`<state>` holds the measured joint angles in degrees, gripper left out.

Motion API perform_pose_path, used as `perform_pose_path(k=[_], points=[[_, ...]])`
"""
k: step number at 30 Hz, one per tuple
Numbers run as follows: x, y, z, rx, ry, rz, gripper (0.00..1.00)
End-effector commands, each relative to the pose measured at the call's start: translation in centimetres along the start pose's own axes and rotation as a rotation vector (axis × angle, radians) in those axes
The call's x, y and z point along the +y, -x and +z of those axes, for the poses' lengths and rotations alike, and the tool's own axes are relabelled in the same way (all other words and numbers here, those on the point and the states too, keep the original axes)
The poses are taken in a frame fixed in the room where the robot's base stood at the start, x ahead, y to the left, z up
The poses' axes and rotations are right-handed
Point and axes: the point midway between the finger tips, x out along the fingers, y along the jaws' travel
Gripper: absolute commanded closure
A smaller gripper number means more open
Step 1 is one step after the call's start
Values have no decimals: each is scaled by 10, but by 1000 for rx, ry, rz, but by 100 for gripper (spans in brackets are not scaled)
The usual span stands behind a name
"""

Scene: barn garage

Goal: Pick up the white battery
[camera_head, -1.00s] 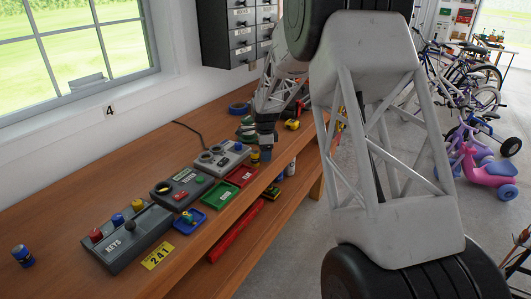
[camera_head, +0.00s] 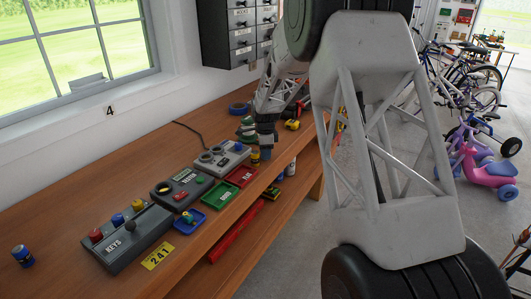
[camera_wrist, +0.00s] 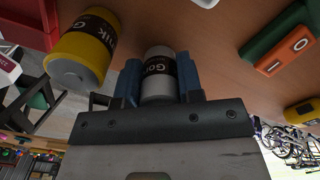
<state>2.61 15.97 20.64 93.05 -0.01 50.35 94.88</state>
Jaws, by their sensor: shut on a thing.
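The white battery (camera_wrist: 158,77) has a dark label and shows in the wrist view between the two blue fingers of my gripper (camera_wrist: 159,74). The fingers are shut on its sides. In the head view my gripper (camera_head: 266,152) is low over the workbench near its front edge, and I cannot make out the white battery there. A larger yellow battery (camera_wrist: 84,48) with a dark label is just left of the gripper in the wrist view, apart from the white one.
A blue battery (camera_head: 23,256) stands at the far left. An orange and green switch (camera_wrist: 278,42) is right in the wrist view.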

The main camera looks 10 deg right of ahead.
Motion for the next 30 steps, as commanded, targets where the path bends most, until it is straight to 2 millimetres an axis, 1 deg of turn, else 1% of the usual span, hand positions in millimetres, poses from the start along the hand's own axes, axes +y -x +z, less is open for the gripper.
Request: perform_pose_path(k=[5, 8, 14, 20, 30], points=[[0, 6, 0, 0, 0, -1, 93], [0, 13, 0, 0, 0, -2, 93], [-1, 37, 0, 0, 0, -3, 93], [25, 38, -2, 0, 0, 0, 93], [78, 44, -7, 0, 0, -1, 93]])
